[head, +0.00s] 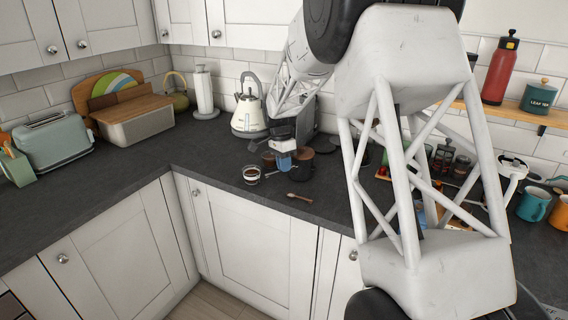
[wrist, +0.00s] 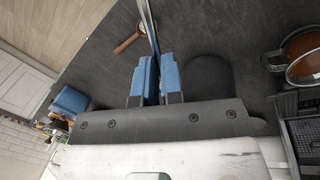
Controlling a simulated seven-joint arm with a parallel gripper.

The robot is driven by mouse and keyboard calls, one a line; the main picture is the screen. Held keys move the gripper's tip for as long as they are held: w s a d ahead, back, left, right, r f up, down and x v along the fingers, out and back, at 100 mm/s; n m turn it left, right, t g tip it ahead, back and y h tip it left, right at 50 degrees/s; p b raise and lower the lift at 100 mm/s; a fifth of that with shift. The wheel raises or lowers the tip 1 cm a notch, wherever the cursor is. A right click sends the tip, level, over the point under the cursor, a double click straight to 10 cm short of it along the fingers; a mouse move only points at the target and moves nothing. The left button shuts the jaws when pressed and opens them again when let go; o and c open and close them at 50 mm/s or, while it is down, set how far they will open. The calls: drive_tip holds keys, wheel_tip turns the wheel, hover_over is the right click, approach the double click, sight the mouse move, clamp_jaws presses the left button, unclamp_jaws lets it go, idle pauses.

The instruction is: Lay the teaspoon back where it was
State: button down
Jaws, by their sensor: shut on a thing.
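My gripper (head: 284,163) is low over the worktop, beside the dark-brown pots. In the wrist view its blue fingers (wrist: 155,78) are closed on a thin, silvery, straight thing, which appears to be the teaspoon (wrist: 149,22). It sticks out past the fingertips and runs off the top of the picture. The part between the fingers is hidden.
A cream kettle (head: 248,118) stands behind.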

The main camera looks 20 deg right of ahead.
sight(285, 191)
drive_tip(key=shift+f, duration=3.9)
drive_tip(key=c, duration=1.2)
unclamp_jaws()
drive_tip(key=shift+w+a+r, duration=0.1)
drive_tip(key=shift+w+r, duration=0.15)
drive_tip(key=shift+r, duration=1)
drive_tip(key=shift+w+a+r, duration=0.1)
drive_tip(key=shift+w+r, duration=0.15)
drive_tip(key=shift+r, duration=1.05)
drive_tip(key=shift+w+r, duration=0.25)
drive_tip(key=shift+r, duration=1)
